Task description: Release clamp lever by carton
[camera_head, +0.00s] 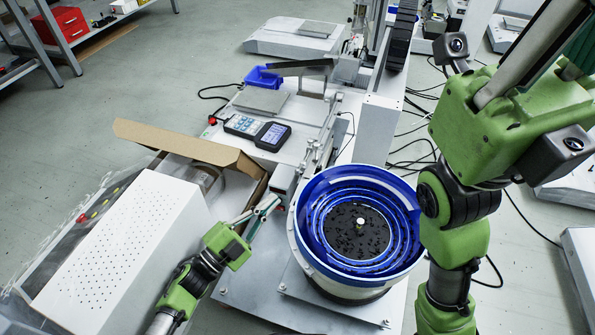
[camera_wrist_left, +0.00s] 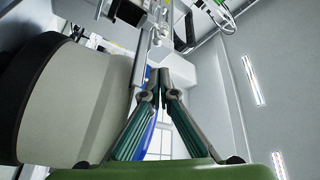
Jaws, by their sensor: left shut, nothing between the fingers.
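The open brown carton (camera_head: 190,146) stands left of the bowl feeder, its flaps folded out. My left gripper (camera_head: 275,199) is at the carton's right side, between it and the bowl feeder, close to a pale metal block (camera_head: 284,179) on the machine's rail. In the left wrist view its two fingers (camera_wrist_left: 160,72) meet at the tips, shut with nothing seen between them. The tips lie in front of a metal rail part there; I cannot tell whether they touch it. I cannot make out the clamp lever clearly. My right gripper is not in view.
The blue-lined bowl feeder (camera_head: 308,215) stands just right of my left gripper. A white perforated box (camera_head: 122,262) is at the lower left. A handheld meter (camera_head: 258,131) and blue bin (camera_head: 263,77) lie farther back. Open floor is at the left.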

